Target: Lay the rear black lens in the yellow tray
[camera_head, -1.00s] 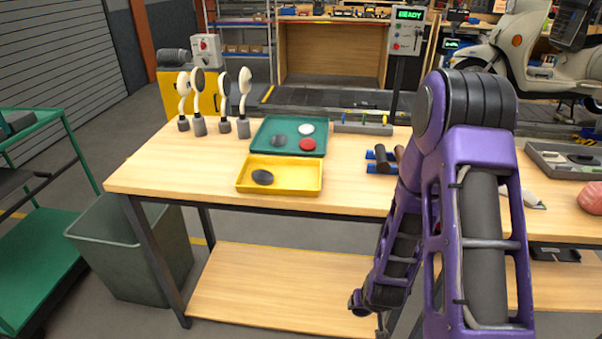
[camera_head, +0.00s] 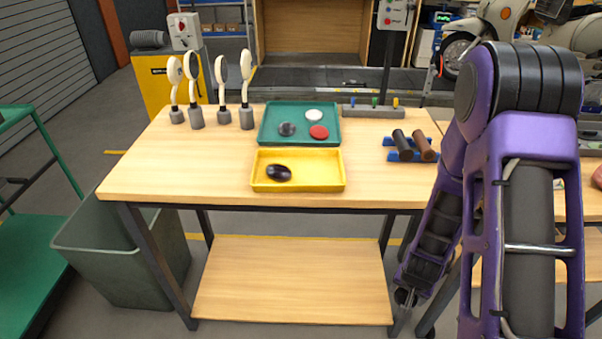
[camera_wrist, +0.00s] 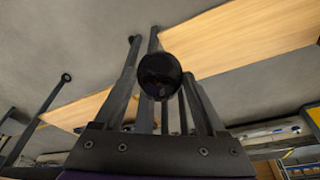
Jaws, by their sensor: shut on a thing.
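My gripper (camera_wrist: 160,92) is shut on a round, glossy black lens (camera_wrist: 160,76), which sits at the fingertips in the wrist view. In the head view my gripper is low at the right, beyond the bench's front edge and below its top; the held lens cannot be made out there. The yellow tray (camera_head: 298,187) lies near the front of the bench top, left of my arm. One dark oval lens (camera_head: 278,173) lies in its left part. Behind it a green tray (camera_head: 268,136) holds a dark lens (camera_head: 287,129), a white disc (camera_head: 314,116) and a red disc (camera_head: 319,132).
A blue rack with brown and dark rollers (camera_head: 412,146) is right of the trays. A grey bin (camera_head: 125,255) stands at the left. The bench top left of the yellow tray is clear.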

